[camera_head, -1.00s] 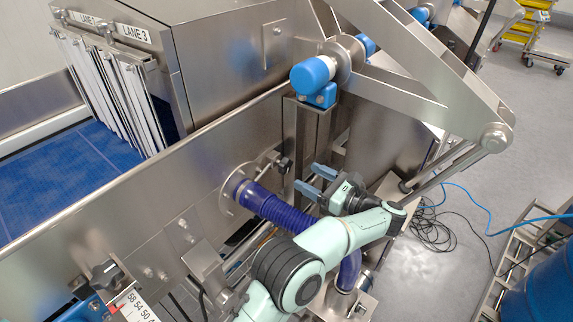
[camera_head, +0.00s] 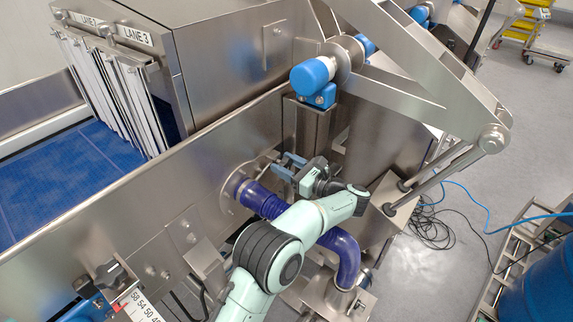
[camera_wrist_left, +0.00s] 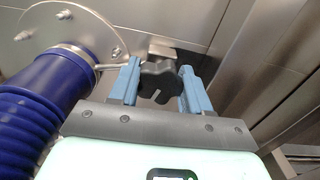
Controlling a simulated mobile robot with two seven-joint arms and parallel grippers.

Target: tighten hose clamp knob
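The black hose clamp knob (camera_wrist_left: 158,80) is a lobed handle near the round flange, beside the blue hose (camera_wrist_left: 45,100). My left gripper (camera_wrist_left: 159,82) has its two light blue fingers on either side of the knob. The knob fills the gap between them, and the fingers appear to press against it. In the head view my left gripper (camera_head: 282,165) is at the wall by the hose mouth and mostly hides the knob. The ribbed hose (camera_head: 265,203) runs from the flange and bends down behind my left arm. My right gripper is not in view.
A steel side wall (camera_head: 150,210) runs along the blue belt (camera_head: 65,180). A steel post with a blue-capped roller (camera_head: 312,75) stands just behind the gripper. Another black knob (camera_head: 110,272) sits by a scale at lower left. Cables (camera_head: 435,230) lie on the floor at right.

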